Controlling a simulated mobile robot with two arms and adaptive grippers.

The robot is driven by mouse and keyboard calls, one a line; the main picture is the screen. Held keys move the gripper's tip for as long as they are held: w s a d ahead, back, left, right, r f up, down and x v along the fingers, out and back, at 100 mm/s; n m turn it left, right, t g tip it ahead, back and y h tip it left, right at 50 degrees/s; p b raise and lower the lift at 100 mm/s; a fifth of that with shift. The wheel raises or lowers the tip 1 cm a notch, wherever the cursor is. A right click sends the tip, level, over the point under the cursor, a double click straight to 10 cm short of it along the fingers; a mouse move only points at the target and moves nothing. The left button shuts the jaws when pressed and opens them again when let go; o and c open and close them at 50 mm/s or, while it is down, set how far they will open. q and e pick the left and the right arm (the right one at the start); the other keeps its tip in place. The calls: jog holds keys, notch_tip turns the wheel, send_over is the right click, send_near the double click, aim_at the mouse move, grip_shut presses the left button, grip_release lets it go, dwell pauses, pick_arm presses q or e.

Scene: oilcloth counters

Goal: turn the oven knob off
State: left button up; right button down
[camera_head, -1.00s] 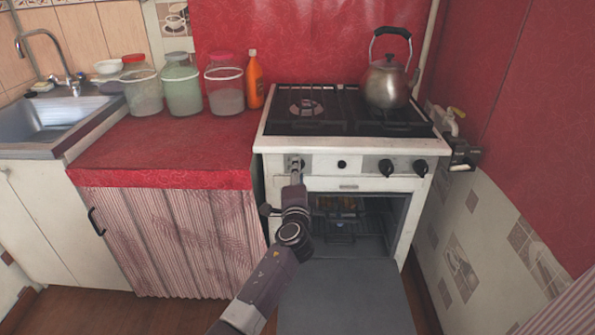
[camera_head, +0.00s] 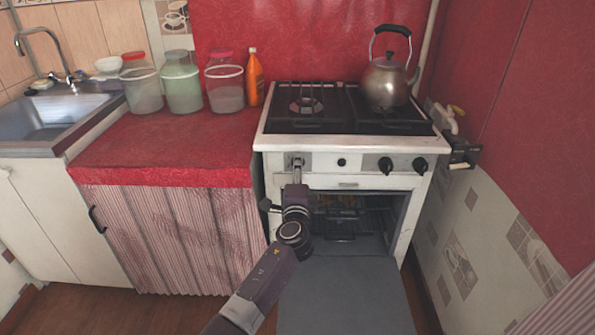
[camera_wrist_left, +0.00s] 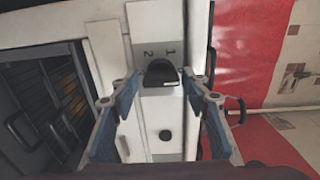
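A dark knob (camera_wrist_left: 160,73) shows in the left wrist view, on a pale panel with the marks 1 and 2 beside it. My left gripper (camera_wrist_left: 163,92) is open, with one blue-padded finger on each side of this knob. I see gaps between the fingers and the knob. In the head view my left gripper (camera_head: 297,165) is at the left end of the stove's front panel and largely hides that knob. Two other black knobs (camera_head: 385,166) (camera_head: 420,167) are at the right of the panel. My right gripper is not in view.
The white stove (camera_head: 270,144) has its oven door (camera_head: 345,295) folded down, below my left arm. A kettle (camera_head: 387,85) stands on the cooktop. A red counter (camera_head: 165,150) with jars and an orange bottle (camera_head: 254,80) is to the left. A tiled wall is close on the right.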

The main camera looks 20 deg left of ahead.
pick_arm(q)
jog(key=shift+o, duration=0.5)
jog(key=v, duration=1.2)
jog(key=shift+r, duration=0.1)
